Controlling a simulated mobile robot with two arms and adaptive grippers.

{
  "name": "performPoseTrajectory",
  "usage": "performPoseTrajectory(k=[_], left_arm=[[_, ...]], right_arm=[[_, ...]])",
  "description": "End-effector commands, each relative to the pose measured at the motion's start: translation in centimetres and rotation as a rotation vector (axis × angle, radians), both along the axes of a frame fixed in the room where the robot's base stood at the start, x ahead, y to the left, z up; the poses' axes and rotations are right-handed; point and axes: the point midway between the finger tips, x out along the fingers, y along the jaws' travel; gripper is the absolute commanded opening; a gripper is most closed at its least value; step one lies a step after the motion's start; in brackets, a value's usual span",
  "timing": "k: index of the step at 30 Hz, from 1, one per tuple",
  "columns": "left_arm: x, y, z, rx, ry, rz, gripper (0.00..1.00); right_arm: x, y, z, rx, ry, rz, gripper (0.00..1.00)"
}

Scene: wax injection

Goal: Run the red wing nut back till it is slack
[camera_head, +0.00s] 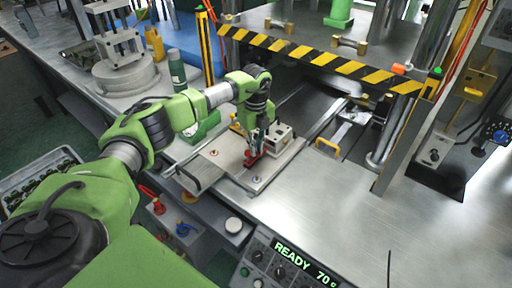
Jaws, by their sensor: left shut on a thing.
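The red wing nut (250,160) sits low beside a metal block (282,136) on a flat metal plate (224,160). My left gripper (253,153) points down from above and is shut on the red wing nut, with the fingertips covering part of it. How far the nut is threaded on is too small to tell. My right gripper is not in view.
A press with a black-and-yellow striped bar (320,60) stands behind the plate. A yellow handle (326,148) lies to the right. A control panel (290,264) reads READY 70.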

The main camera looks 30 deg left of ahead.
Motion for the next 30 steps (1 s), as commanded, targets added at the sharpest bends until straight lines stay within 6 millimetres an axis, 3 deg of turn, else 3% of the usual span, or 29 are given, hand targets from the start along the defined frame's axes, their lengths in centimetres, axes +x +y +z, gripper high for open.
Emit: performPoseTrajectory(k=[4,5,6,16,20,30], left_arm=[[-0.2,0.0,-0.2,0.0,0.005,-0.001,0.0],[-0.2,0.0,-0.3,0.001,0.006,-0.001,0.12],[-0.2,0.0,-0.3,0.001,0.006,-0.002,0.17],[0.0,0.0,0.3,-0.001,0.001,-0.002,0.17],[0.1,0.0,2.1,-0.001,-0.002,-0.002,0.17],[-0.1,0.0,9.2,-0.001,0.0,-0.001,0.17]], right_arm=[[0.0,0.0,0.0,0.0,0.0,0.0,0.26],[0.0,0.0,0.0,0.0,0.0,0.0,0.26],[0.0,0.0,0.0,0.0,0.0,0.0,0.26],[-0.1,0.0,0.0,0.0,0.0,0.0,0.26],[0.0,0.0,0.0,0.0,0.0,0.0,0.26],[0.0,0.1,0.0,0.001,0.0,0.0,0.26]])
